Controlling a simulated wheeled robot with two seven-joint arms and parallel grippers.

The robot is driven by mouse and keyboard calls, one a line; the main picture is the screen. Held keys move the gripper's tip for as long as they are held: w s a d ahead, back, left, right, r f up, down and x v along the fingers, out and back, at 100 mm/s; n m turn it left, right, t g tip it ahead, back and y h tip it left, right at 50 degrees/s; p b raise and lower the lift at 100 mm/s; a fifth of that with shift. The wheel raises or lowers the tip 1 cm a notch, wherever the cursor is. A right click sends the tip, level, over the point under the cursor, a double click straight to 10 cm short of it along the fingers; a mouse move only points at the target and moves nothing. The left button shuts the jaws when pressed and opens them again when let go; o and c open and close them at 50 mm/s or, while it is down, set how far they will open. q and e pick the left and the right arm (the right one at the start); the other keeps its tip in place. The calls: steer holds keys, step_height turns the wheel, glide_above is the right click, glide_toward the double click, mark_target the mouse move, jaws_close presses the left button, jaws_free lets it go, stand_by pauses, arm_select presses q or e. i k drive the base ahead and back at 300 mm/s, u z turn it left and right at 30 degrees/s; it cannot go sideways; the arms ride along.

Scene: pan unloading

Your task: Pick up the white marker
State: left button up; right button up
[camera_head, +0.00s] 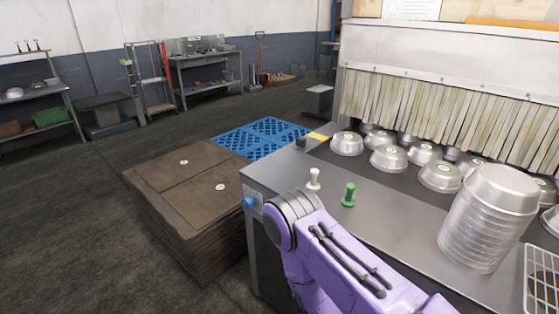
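The white marker (314,180) stands upright on the grey metal table top (290,168), near its left edge. It has a knob-like top and a wider foot. A green marker (349,196) of like shape stands just to its right and a little nearer. A purple arm link of mine reaches up from the bottom of the view and ends in front of the table, below the two markers. It does not appear to touch either one. Neither of my grippers is in view.
A tall stack of metal pans (484,225) stands on the right of the table. Several upturned pans (388,158) sit behind the markers, before a strip curtain (440,110). A wire rack (541,282) is at the lower right. A brown stack (190,195) stands left of the table.

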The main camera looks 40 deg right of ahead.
mark_target(314, 179)
steer(key=u, duration=0.05)
steer(key=i, duration=1.75)
steer(key=z, duration=2.65)
steer(key=k, duration=0.45)
